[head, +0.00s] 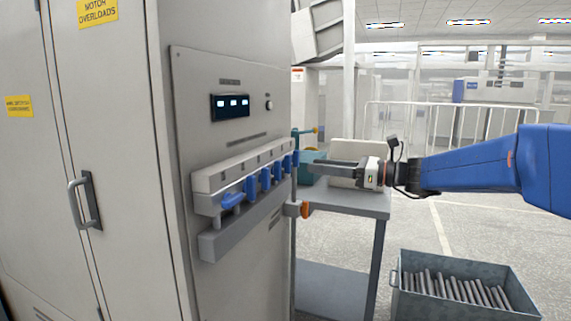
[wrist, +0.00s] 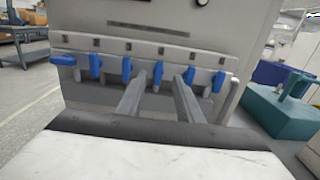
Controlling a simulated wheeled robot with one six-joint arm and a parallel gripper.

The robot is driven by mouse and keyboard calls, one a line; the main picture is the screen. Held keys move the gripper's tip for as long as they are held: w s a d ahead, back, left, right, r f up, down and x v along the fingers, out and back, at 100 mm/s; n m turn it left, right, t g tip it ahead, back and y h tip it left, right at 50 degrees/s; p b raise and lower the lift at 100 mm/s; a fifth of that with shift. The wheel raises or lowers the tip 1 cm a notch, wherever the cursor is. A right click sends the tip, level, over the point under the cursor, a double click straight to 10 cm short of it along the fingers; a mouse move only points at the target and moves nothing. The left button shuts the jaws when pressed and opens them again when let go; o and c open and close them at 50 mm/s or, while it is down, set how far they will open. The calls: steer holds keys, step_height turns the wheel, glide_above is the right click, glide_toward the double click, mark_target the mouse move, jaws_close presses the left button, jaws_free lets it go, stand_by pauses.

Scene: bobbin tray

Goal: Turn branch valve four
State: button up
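A row of blue valve handles hangs on a pale manifold (head: 225,178) on the grey cabinet's side. The manifold (wrist: 110,45) also faces me in the wrist view. There the leftmost handle (wrist: 63,60) lies sideways and the others hang upright. The handle fourth from the left (wrist: 157,73) shows between my two fingertips, and I see no finger touching it. My gripper (wrist: 160,78) is open and empty. In the head view, my gripper (head: 312,168) reaches in from the right toward the far end of the row. How far the fingertips are from the handles is unclear.
A grey ledge (head: 240,230) runs below the handles. A grey table (head: 350,198) stands beside the cabinet, with an orange knob (head: 305,210) near its edge. A metal bin of rods (head: 400,290) is on the floor. A teal object (wrist: 280,115) is at right.

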mark_target(281, 162)
steer(key=x, duration=1)
steer(key=shift+w+a, duration=0.1)
steer(key=shift+a, duration=0.25)
jaws_close()
